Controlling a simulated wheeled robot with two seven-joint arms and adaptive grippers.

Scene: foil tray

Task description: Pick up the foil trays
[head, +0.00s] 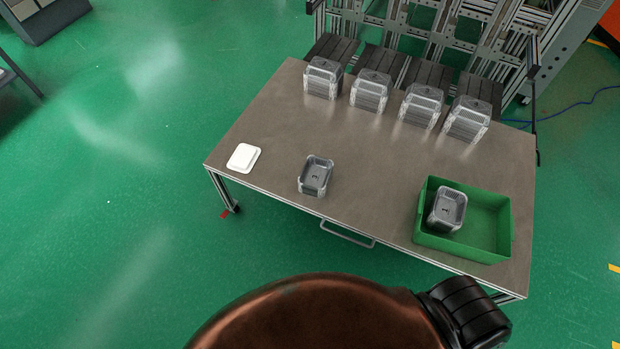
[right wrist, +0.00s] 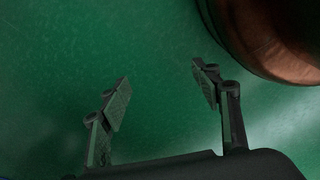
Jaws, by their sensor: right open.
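Several stacks of foil trays stand in a row along the far edge of the table; one is the leftmost foil tray stack (head: 322,78) and another the rightmost foil tray stack (head: 466,119). A single foil tray (head: 315,176) sits near the table's front edge. Another foil tray (head: 447,208) is inside the green crate (head: 483,249), in its left part. My right gripper (right wrist: 161,84) is open and empty over the green floor in the right wrist view. Neither gripper shows in the head view.
A grey table (head: 262,128) carries everything. A white flat item (head: 243,158) lies at its left front. A metal frame (head: 430,40) stands behind the far edge. The middle of the table is clear. A bar handle (head: 347,234) juts from the front edge.

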